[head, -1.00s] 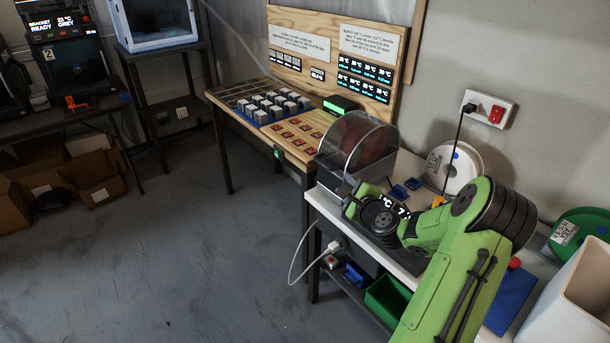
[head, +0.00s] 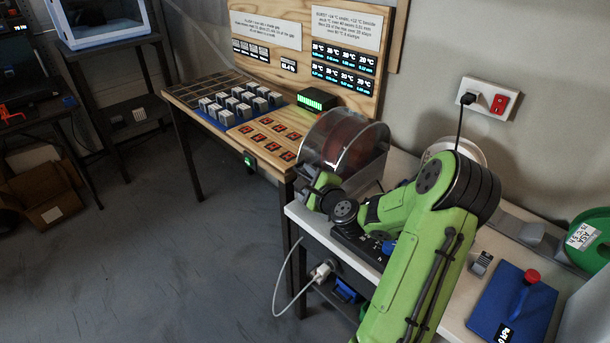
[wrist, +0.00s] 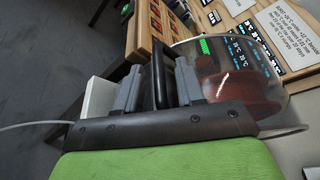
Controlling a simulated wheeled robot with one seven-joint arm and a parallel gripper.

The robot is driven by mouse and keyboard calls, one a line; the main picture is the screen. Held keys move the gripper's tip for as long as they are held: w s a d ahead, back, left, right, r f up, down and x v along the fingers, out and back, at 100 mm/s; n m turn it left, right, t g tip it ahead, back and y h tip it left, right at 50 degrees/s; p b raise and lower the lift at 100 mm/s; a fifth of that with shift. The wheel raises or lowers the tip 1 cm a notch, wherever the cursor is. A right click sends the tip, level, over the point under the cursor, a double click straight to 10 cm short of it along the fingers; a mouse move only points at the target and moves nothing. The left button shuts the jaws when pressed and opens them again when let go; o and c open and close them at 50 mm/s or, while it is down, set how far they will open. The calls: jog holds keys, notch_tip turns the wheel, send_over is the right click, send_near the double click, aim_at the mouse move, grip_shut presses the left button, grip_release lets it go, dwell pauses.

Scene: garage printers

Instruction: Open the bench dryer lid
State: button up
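The bench dryer has a clear curved lid (head: 360,147) with a reddish-brown spool inside. It stands on the white bench and its lid looks down. In the wrist view the clear lid (wrist: 285,105) fills the right side. My gripper (head: 316,190) is at the dryer's front left, partly hidden by my own wrist. In the wrist view my gripper (wrist: 160,72) has its two grey fingers apart, with a black bar-like handle (wrist: 158,85) standing between them. Narrow gaps seem to show on both sides of the handle. My arm hides the dryer's lower front.
A wooden bench (head: 240,137) with grey-white blocks and a green-lit box adjoins on the left. A blue board with a red knob (head: 514,303) and a green spool (head: 590,240) lie right of my arm. A white cable (head: 277,285) hangs at the bench front.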

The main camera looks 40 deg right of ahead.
grip_shut()
